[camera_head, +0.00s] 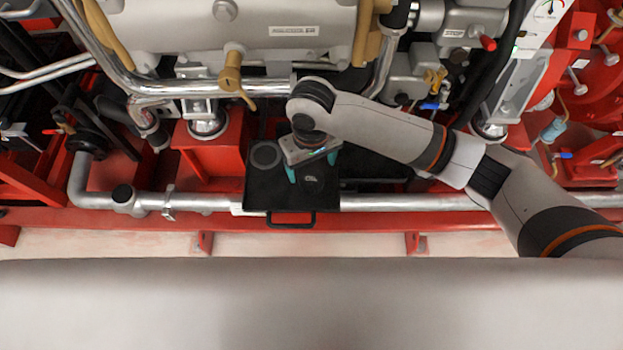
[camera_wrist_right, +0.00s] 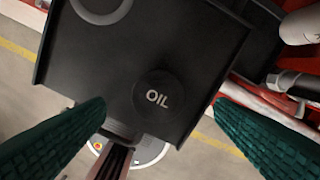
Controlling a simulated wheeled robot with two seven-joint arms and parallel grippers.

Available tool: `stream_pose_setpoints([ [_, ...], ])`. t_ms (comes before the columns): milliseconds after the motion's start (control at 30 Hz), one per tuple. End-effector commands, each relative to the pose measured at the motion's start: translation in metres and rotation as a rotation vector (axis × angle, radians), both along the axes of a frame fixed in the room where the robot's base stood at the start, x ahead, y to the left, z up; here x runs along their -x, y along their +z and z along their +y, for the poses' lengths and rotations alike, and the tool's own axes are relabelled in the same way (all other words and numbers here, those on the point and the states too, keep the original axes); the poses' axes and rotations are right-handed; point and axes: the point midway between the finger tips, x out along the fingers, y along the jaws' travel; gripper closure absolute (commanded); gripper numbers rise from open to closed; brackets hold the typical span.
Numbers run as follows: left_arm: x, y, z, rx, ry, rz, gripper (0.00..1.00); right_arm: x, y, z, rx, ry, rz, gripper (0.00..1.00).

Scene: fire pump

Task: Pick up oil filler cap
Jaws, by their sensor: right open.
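The oil filler cap (camera_wrist_right: 158,97) is a black round cap marked "OIL" in white. It lies on a black tray (camera_wrist_right: 200,30), and its lettering shows faintly in the head view (camera_head: 309,180). My right gripper (camera_head: 311,169) is above the tray with its green fingers pointing down toward the cap. In the right wrist view the gripper (camera_wrist_right: 160,104) is open, with one finger on each side of the cap and clear gaps between. Nothing is held. My left gripper is not in view.
A grey ring (camera_head: 265,155) is at the tray's upper left. The tray's handle (camera_head: 290,222) sticks out at the front. A silver pipe (camera_head: 430,202) runs along a red frame (camera_head: 350,222). A tan valve lever (camera_head: 232,72) and the engine stand behind.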

Motion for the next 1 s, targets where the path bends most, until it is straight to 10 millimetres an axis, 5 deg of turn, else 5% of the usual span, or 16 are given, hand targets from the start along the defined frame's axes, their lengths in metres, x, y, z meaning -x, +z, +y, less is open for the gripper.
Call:
stream_pose_setpoints([
  [400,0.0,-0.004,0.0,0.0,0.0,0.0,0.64,0.002,-0.05,0.0,0.0,0.002,-0.001,0.23],
  [700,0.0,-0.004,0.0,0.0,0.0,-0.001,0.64,0.002,-0.054,0.0,-0.001,0.002,-0.002,0.23],
  [1000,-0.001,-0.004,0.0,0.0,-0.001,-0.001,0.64,0.002,-0.054,0.0,-0.001,0.002,-0.002,0.71],
])
